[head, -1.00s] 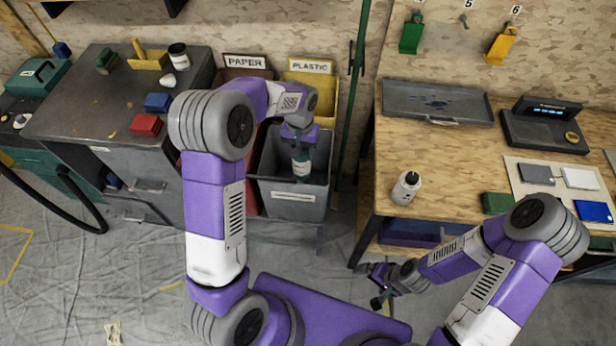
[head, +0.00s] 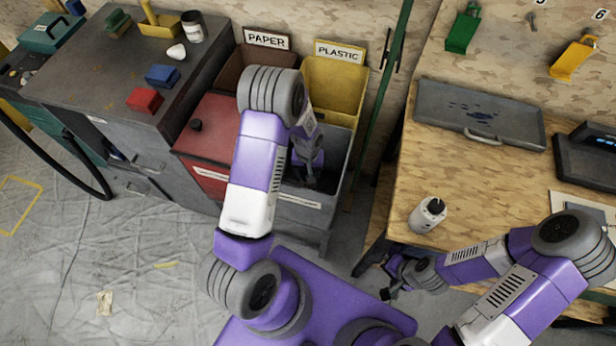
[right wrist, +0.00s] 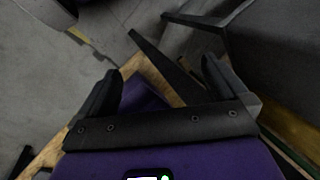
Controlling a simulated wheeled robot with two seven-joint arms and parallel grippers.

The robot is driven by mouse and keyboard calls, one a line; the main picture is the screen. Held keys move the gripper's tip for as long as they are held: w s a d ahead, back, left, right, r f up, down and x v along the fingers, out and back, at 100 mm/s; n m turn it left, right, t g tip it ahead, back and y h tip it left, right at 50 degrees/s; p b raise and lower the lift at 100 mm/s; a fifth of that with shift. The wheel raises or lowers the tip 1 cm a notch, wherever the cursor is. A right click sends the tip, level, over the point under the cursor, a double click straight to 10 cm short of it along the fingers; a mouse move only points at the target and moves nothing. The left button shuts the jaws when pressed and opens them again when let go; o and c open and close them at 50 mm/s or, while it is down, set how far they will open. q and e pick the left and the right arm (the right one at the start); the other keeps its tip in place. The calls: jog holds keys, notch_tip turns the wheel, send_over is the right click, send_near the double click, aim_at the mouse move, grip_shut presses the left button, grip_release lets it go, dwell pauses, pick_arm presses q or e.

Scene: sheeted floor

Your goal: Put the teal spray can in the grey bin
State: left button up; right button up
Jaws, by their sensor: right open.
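The grey bin (head: 302,216) stands at the middle of the head view, open at the top, with a white label strip on its front. My left gripper (head: 311,180) points down into the grey bin; its fingertips are dark and small, and I cannot tell whether they are open. The teal spray can is not visible now; the arm and bin walls hide part of the bin's inside. My right gripper (head: 386,288) is open and empty, low beside the workbench. Its two black fingers stand apart in the right wrist view (right wrist: 165,85).
A red lidded bin (head: 207,135) is left of the grey bin. A brown paper bin (head: 232,70) and a yellow plastic bin (head: 345,90) stand behind. The wooden workbench (head: 440,165), right, bears a white bottle (head: 428,214) and a tray (head: 480,115). A dark cabinet (head: 95,75) stands left.

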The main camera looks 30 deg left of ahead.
pick_arm(q)
notch_tip(320, 180, down, 3)
jog(key=shift+f+b, duration=0.15)
jog(key=shift+b, duration=0.3)
jog(key=shift+f, duration=0.15)
jog(key=o, duration=1.5)
jog(key=shift+o, duration=0.2)
notch_tip(320, 180, up, 12)
jog(key=p, duration=0.3)
jog(key=shift+r+p, duration=0.25)
jog(key=shift+p, duration=0.15)
